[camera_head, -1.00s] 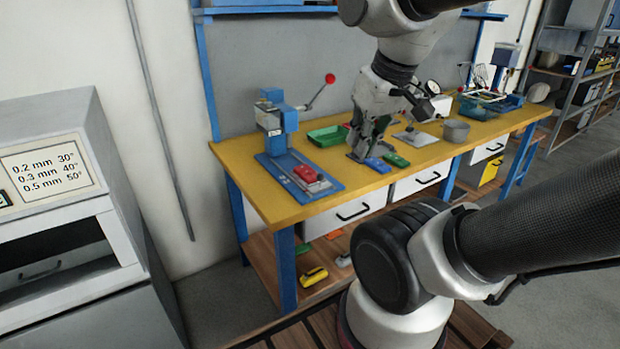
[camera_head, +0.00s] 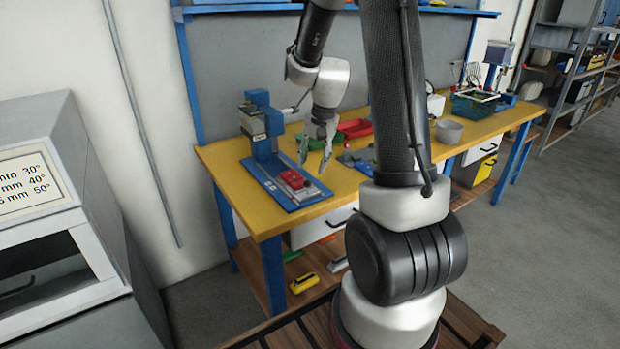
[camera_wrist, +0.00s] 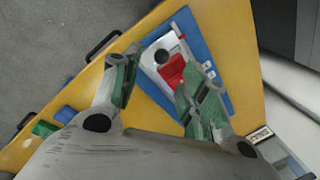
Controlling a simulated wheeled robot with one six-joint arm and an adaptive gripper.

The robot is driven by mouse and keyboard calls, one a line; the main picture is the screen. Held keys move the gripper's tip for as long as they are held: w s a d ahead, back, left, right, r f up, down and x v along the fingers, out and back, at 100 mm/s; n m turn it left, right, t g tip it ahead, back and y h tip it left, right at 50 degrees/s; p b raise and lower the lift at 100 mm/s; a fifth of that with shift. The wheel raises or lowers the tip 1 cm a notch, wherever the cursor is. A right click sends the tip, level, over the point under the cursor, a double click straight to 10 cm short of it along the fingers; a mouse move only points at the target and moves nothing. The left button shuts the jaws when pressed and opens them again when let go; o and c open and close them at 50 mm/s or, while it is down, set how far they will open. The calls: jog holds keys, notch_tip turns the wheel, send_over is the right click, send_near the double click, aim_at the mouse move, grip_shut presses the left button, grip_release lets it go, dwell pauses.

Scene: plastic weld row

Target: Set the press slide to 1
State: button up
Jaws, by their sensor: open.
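The blue press (camera_head: 262,122) stands at the left end of the yellow workbench. Its blue base plate (camera_head: 276,190) reaches toward the front edge. A red block (camera_head: 294,180) sits on a pale metal piece on this plate; I cannot tell which of them is the slide. Small pale labels (camera_wrist: 210,74) show on the plate in the wrist view, but I cannot read them. My gripper (camera_head: 314,163) is open and empty, just right of the red block and above the bench. In the wrist view the red block (camera_wrist: 172,72) shows between the open fingers, apart from them.
A green tray (camera_head: 312,141) and a red tray (camera_head: 357,128) lie behind my gripper. A grey pot (camera_head: 448,132) stands farther right. The press lever is partly hidden by my arm. A grey cabinet (camera_head: 60,150) stands left of the bench.

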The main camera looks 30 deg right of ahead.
jog(key=shift+m, duration=0.4)
jog(key=f, duration=0.2)
jog(key=w+f, duration=0.1)
jog(key=f, duration=0.2)
jog(key=a+f, duration=0.1)
jog(key=f, duration=0.1)
jog(key=shift+w+f, duration=0.15)
jog(key=shift+f, duration=0.05)
grip_shut()
jog(key=shift+w, duration=0.1)
